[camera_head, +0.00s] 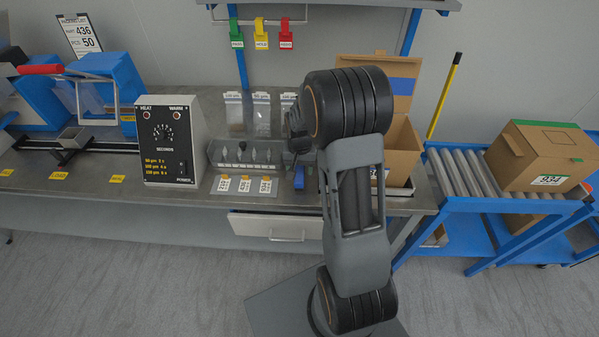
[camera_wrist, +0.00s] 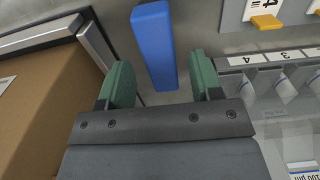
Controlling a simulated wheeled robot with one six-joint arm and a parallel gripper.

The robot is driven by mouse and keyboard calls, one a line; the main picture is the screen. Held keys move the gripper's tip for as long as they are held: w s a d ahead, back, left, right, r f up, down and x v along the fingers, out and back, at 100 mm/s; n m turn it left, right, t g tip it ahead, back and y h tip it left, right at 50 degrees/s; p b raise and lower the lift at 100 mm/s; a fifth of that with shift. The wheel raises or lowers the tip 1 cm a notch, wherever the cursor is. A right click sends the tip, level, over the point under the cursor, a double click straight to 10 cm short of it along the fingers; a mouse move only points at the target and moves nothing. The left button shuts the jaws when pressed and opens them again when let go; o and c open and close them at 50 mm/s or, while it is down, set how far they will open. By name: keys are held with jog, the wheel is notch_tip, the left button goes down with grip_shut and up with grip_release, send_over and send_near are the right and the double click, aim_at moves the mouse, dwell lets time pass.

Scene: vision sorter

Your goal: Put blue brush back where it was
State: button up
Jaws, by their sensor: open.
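The blue brush shows in the wrist view as a long blue bar (camera_wrist: 153,45) on the grey bench. In the head view only a small blue piece of it (camera_head: 299,178) shows beside my arm. My gripper (camera_wrist: 161,75) has its two green fingers apart, with nothing held between them. The near end of the brush appears between the fingers in the wrist view, with gaps on both sides. I cannot tell how far the fingers are above the bench. In the head view my arm hides most of the gripper.
A cardboard box (camera_wrist: 40,110) stands left of my gripper in the wrist view. A numbered rack with clear bags (camera_wrist: 285,85) is on the right. In the head view a heat sealer control box (camera_head: 168,143) and a roller cart (camera_head: 468,172) flank this area.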

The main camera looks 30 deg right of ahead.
aim_at(300, 172)
jog(key=s+a+r+n+t, duration=0.1)
jog(key=s+a+r, duration=0.15)
jog(key=r, duration=0.45)
jog(key=s+a+r+n, duration=0.1)
jog(key=s+a+r, duration=0.15)
jog(key=r, duration=0.45)
jog(key=s+a+r+n+t, duration=0.2)
jog(key=s+a+n, duration=0.1)
jog(key=s, duration=0.8)
jog(key=shift+a+r+n, duration=0.25)
jog(key=shift+a+n, duration=0.15)
jog(key=shift+a, duration=0.45)
jog(key=shift+t, duration=0.3)
notch_tip(300, 172, up, 5)
jog(key=p, duration=0.5)
jog(key=shift+r, duration=0.1)
